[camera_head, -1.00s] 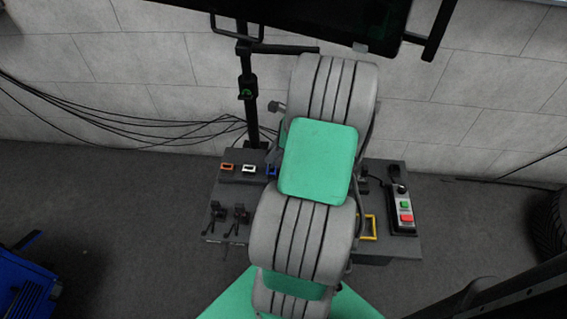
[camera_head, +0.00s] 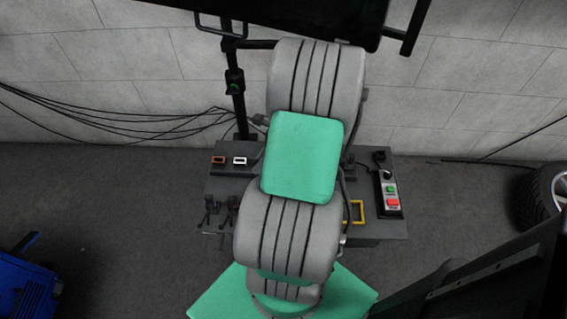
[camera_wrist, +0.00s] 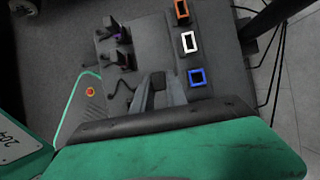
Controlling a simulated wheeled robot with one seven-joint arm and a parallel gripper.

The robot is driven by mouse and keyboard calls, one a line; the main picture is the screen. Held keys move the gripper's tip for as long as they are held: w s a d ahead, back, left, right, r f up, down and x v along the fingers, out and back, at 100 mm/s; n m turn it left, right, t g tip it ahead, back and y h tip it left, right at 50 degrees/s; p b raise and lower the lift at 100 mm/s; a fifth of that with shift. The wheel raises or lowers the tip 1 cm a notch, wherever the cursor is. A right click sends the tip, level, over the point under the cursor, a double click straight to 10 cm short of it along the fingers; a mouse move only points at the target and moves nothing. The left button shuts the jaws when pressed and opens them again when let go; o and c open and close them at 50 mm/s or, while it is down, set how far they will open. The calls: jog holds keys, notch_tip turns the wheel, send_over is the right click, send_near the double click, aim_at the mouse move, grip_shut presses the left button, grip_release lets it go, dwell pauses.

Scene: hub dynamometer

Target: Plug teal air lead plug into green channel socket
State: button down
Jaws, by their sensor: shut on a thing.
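My gripper (camera_wrist: 158,92) shows in the wrist view with its fingers closed around a small dark piece (camera_wrist: 158,81), held above the dark bench top. No teal shows on this piece, so I cannot tell its colour name. In the head view my arm hides the gripper. No green-framed socket is visible in either view. A row of framed sockets shows in the wrist view: orange (camera_wrist: 181,10), white (camera_wrist: 188,41) and blue (camera_wrist: 197,77). The gripper is beside the blue one, apart from it. The orange (camera_head: 218,160) and white (camera_head: 240,160) sockets also show in the head view.
Two dark plugs with leads (camera_wrist: 110,28) (camera_wrist: 120,58) stand on the bench. A yellow frame (camera_head: 357,211) and a control box (camera_head: 388,193) with green and red buttons are at the right. A black post (camera_head: 237,100) and wall cables (camera_head: 120,130) are behind the bench.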

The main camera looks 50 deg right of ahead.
jog(key=shift+s+a, duration=0.35)
jog(key=shift+a, duration=0.1)
jog(key=s+d+p, duration=0.2)
jog(key=s+d, duration=0.2)
jog(key=s, duration=0.2)
jog(key=shift+d, duration=0.3)
dwell(0.4)
jog(key=w+d, duration=0.5)
jog(key=d, duration=0.1)
jog(key=shift+d+p, duration=0.15)
jog(key=shift+p, duration=0.15)
dwell(0.6)
jog(key=shift+f, duration=0.45)
